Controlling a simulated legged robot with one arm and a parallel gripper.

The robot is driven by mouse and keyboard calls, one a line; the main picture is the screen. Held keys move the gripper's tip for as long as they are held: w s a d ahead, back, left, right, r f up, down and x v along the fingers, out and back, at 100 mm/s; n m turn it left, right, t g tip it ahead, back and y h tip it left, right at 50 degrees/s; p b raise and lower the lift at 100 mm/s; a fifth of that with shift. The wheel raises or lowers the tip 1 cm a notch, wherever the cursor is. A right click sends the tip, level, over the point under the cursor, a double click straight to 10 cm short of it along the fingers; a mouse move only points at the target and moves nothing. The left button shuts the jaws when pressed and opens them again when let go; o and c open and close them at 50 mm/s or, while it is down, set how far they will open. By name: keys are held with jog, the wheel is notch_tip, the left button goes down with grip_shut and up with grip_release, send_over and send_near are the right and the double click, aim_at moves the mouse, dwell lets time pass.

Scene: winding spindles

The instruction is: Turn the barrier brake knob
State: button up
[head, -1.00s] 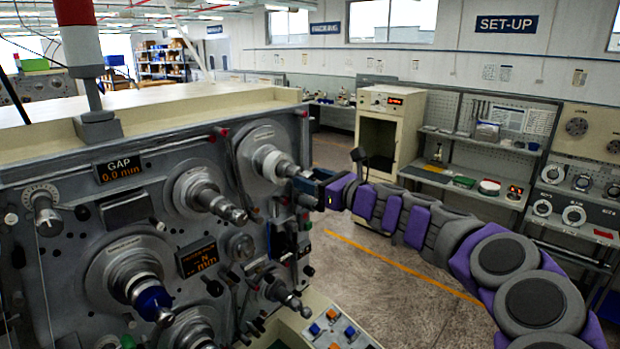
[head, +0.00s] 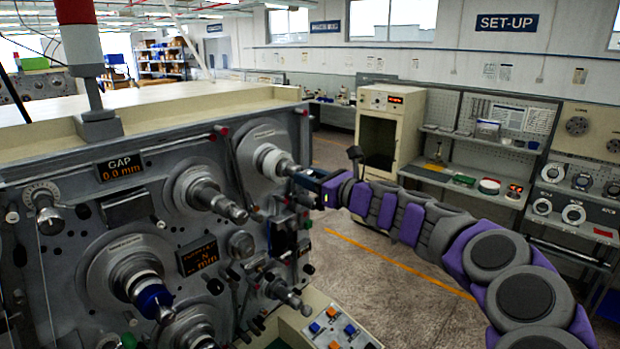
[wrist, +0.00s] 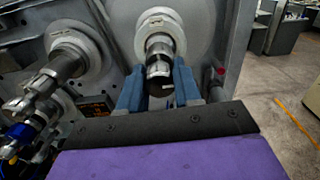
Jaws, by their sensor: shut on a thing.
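My gripper (head: 302,176) is at the upper right spindle (head: 270,160) of the grey machine panel. In the wrist view, the blue fingers of my gripper (wrist: 160,84) stand either side of the metal end of this spindle (wrist: 159,48) and are shut on it. The end has a dark tip and points toward my wrist. The small label above this spindle is too blurred to read, so I cannot tell whether it names the barrier brake. A smaller dial knob (head: 47,215) sits at the panel's upper left.
Other spindles project close by, including a middle one (head: 215,200) and a blue-collared one (head: 150,295). A display (head: 117,170) reads GAP 0.0 mm. A button box (head: 335,328) stands low in front. Open floor (head: 370,275) lies to the right.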

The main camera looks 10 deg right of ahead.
jog(key=shift+n, duration=0.3)
jog(key=n+b, duration=0.3)
jog(key=n, duration=0.1)
jog(key=n+b, duration=0.4)
jog(key=n, duration=0.1)
jog(key=shift+f, duration=0.1)
jog(key=n+b, duration=0.4)
jog(key=shift+f, duration=0.1)
jog(key=n+b, duration=0.3)
jog(key=shift+n, duration=0.3)
jog(key=shift+w+a+f+n, duration=0.1)
jog(key=shift+n, duration=0.2)
jog(key=o, duration=1)
jog(key=shift+o, duration=0.2)
jog(key=shift+r, duration=0.2)
